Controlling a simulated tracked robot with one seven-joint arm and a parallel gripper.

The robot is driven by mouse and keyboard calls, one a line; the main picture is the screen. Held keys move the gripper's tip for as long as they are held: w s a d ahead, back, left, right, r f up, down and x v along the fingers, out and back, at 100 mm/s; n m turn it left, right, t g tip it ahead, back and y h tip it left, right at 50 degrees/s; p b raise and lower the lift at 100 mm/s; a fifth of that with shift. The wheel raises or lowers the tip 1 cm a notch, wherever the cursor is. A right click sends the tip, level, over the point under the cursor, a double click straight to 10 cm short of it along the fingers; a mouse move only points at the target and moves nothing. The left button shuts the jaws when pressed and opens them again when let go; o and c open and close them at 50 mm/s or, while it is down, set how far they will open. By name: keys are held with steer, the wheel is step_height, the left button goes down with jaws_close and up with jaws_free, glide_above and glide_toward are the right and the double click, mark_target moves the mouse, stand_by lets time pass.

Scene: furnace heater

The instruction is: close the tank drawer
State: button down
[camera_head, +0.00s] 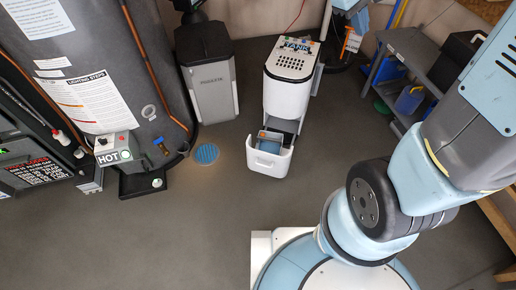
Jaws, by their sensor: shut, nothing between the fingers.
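The tank (292,62) is a white upright unit with a dark slotted grille on top and a "TANK" label at its back end. Its drawer (267,163) is pulled out at the bottom front, toward the bottom of the picture. The drawer has a white front with a handle slot, and a blue and tan content shows inside. A dark gap lies between the drawer front and the tank body. My arm (405,185) rises on the right and leaves the frame at the upper right. I cannot make out my gripper in this view.
A grey bin (211,85) stands left of the tank. A large grey heater (95,70) with a "HOT" label fills the left. A blue round floor drain (206,153) lies left of the drawer. A grey shelf (415,60) stands at the right. Floor before the drawer is clear.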

steer(key=w+a+f+n+h, duration=0.3)
steer(key=w+f, duration=0.4)
steer(key=n+t+h, duration=0.1)
steer(key=n+t, duration=0.6)
steer(key=n, duration=0.7)
glide_above(262, 154)
steer(key=d, duration=0.1)
step_height(262, 154, down, 36)
steer(key=s+a+f+n+t+y, duration=0.1)
steer(key=s+a+f+n+y, duration=0.3)
steer(key=f, duration=0.6)
steer(key=s+f+n+t, duration=0.1)
steer(key=s+f+n, duration=0.1)
steer(key=s+f, duration=0.6)
steer(key=s+a+f+n+t+y, duration=0.1)
steer(key=s+a+f+n+y, duration=0.15)
steer(key=f, duration=0.95)
steer(key=shift+n+h, duration=0.25)
steer(key=shift+h, duration=0.2)
steer(key=shift+w+d+r+x, duration=0.15)
steer(key=shift+r+x, duration=0.15)
steer(key=shift+x, duration=1.85)
steer(key=shift+w+d+r+x, duration=0.1)
steer(key=shift+r+x, duration=0.15)
steer(key=shift+x, duration=1.9)
steer(key=shift+w+d+r+x, duration=0.15)
steer(key=shift+r+x, duration=0.15)
steer(key=shift+x, duration=1.9)
